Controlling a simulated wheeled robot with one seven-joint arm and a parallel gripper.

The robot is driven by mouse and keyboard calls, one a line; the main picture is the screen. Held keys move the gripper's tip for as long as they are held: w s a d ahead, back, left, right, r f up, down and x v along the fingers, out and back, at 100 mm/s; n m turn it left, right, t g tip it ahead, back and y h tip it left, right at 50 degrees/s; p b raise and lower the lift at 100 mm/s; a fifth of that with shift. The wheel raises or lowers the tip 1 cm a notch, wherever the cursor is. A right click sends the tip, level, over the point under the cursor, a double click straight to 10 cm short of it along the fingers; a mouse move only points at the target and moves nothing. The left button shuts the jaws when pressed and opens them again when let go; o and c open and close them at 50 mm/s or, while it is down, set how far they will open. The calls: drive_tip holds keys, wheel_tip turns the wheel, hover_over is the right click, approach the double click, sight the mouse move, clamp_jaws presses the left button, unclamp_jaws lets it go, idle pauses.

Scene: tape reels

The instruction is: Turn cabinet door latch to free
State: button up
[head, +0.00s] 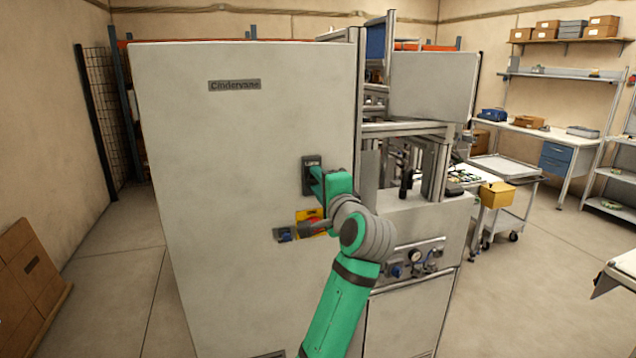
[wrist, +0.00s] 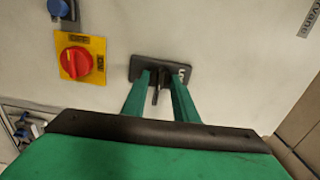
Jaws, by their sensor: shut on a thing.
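The cabinet door (head: 245,150) is a large pale grey panel, standing shut as far as I can see. Its latch (head: 309,162) is a dark plate near the door's right edge. In the wrist view the latch plate (wrist: 178,72) carries partly hidden pale lettering and a dark handle between my fingers. My gripper (wrist: 158,92) has its two green fingers shut on that handle, in front of the plate. In the head view my gripper (head: 317,180) reaches the latch from the right and hides its lower part. The handle's exact angle is hard to tell.
A red rotary switch on a yellow plate (wrist: 80,60) sits beside the latch, with a blue-capped fitting (wrist: 58,8) near it. A nameplate (head: 235,85) is higher on the door. A machine frame stands right of the cabinet.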

drive_tip(key=shift+m, duration=0.3)
drive_tip(key=shift+d, duration=0.1)
drive_tip(key=o, duration=1)
drive_tip(key=shift+s, duration=0.1)
drive_tip(key=v, duration=1)
drive_tip(key=shift+s, duration=0.35)
drive_tip(key=shift+f, duration=0.1)
